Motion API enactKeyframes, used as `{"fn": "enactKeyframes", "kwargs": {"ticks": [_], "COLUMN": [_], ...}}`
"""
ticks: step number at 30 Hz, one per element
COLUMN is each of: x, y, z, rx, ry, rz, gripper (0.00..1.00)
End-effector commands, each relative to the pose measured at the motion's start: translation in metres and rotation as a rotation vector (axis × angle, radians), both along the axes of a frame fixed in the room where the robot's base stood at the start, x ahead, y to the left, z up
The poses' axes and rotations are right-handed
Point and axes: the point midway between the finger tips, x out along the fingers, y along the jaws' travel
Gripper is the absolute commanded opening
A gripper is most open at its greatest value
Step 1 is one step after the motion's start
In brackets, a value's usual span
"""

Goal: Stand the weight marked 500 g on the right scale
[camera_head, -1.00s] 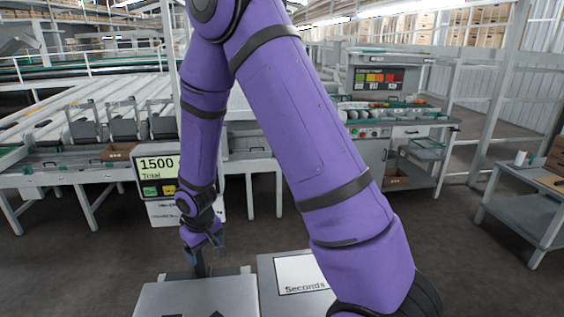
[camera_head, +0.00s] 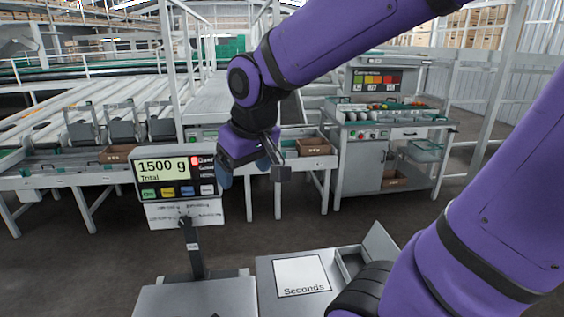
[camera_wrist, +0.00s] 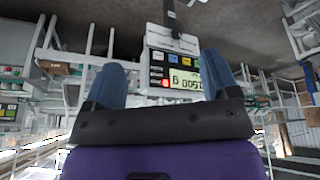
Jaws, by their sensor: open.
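My gripper (camera_head: 250,168) is raised in mid-air, in front of and slightly right of a scale display (camera_head: 178,172) reading "1500 g Total". In the wrist view its two blue fingers (camera_wrist: 163,82) are apart, with nothing held between them. The display also shows upside down in the wrist view (camera_wrist: 188,82), beyond the fingers. The display stands on a dark post (camera_head: 193,250) behind a grey scale plate (camera_head: 190,300) at the bottom edge. A dark shape is cut off at the plate's lower edge. I cannot make out a weight marked 500 g or a second scale.
A grey surface with a card (camera_head: 302,275) reading "Seconds" lies right of the plate, with an open compartment (camera_head: 350,262) beside it. My arm covers the lower right. A sorting line (camera_head: 90,180) and a cabinet (camera_head: 362,165) stand behind. The floor between is clear.

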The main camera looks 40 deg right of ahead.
Motion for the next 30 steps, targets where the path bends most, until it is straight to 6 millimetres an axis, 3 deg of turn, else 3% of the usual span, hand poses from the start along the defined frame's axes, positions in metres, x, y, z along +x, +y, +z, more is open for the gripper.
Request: {"fn": "enactKeyframes", "kwargs": {"ticks": [6,12,18,29,30], "x": [-0.056,-0.090,-0.100,-0.099,-0.099], "y": [-0.003,-0.003,-0.003,-0.003,-0.003], "z": [0.030,0.041,0.043,0.043,0.043], "rx": [0.021,0.036,0.041,0.041,0.040], "ry": [-0.060,-0.090,-0.097,-0.097,-0.097], "rz": [-0.010,-0.010,-0.010,-0.010,-0.009], "gripper": [0.81,0.81,0.81,0.81,0.76]}}
